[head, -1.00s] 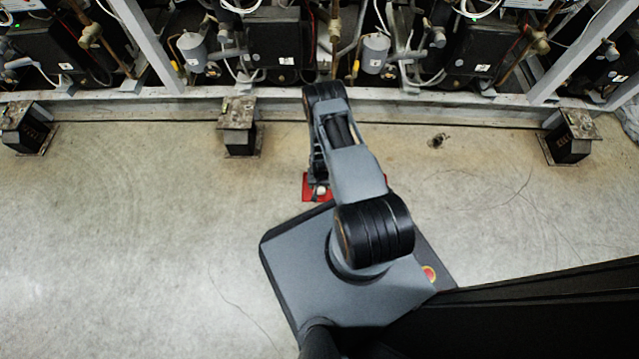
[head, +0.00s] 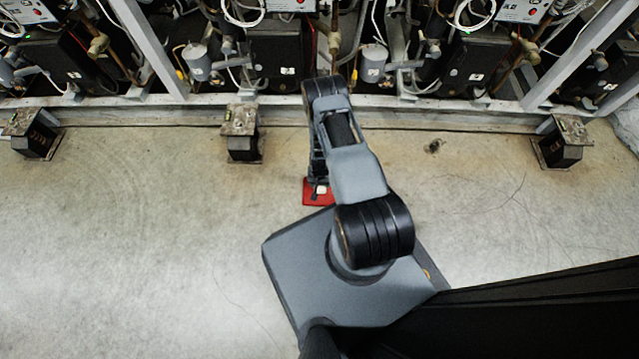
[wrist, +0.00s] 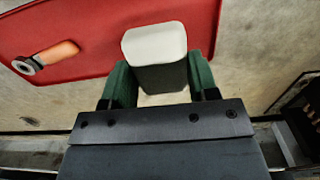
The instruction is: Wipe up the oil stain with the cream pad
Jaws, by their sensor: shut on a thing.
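My gripper (wrist: 160,88) is shut on the cream pad (wrist: 154,44), with a green finger on each side of it. In the wrist view the pad overlaps the edge of a red tray (wrist: 100,18); I cannot tell whether it touches the tray. In the head view my arm hides most of the gripper, and a small pale patch, likely the pad (head: 321,189), shows over the red tray (head: 312,200). A small dark spot (head: 433,147), perhaps the oil stain, is on the floor right of my arm. A faint dark mark in the wrist view (wrist: 30,121) may be the same spot.
An orange-handled item with a pale ring end (wrist: 48,56) lies on the tray. The compressor rack (head: 280,55) runs along the back. Black feet stand before it at left (head: 35,140), centre (head: 242,145) and right (head: 562,150). The floor between is clear.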

